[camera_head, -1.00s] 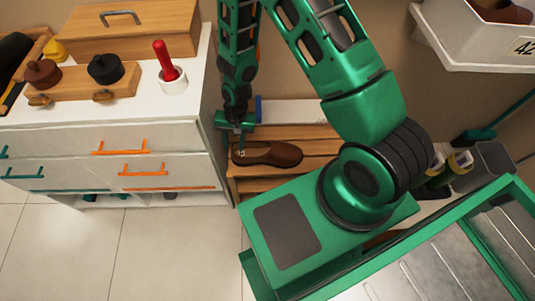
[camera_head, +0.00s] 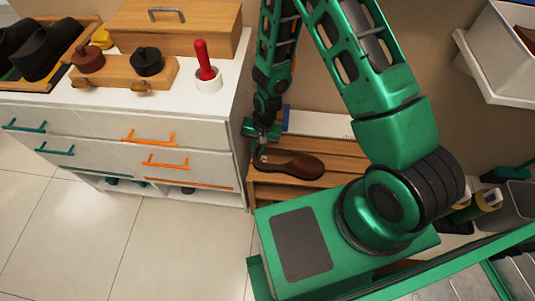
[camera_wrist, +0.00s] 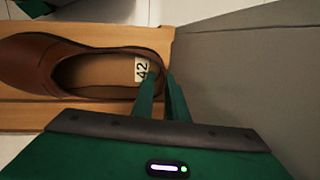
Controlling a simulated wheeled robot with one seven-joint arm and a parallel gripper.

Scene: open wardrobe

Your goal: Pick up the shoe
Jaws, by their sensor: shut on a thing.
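A brown slip-on shoe (camera_head: 290,164) sits on a low wooden slatted rack (camera_head: 340,150) beside the white cabinet. My gripper (camera_head: 263,150) is at the shoe's left end in the head view. In the wrist view the shoe (camera_wrist: 60,68) lies sole down at the left, its tan insole showing a white label marked 42. My gripper's green fingers (camera_wrist: 163,95) are close together at the shoe's heel rim and shut on it. The exact contact is partly hidden by the fingers.
A white drawer cabinet (camera_head: 120,125) stands close on the left, with a wooden box (camera_head: 180,25) and a red-handled tool (camera_head: 204,62) on top. A white box (camera_head: 318,122) lies behind the shoe. A white shelf bin (camera_head: 500,60) hangs upper right.

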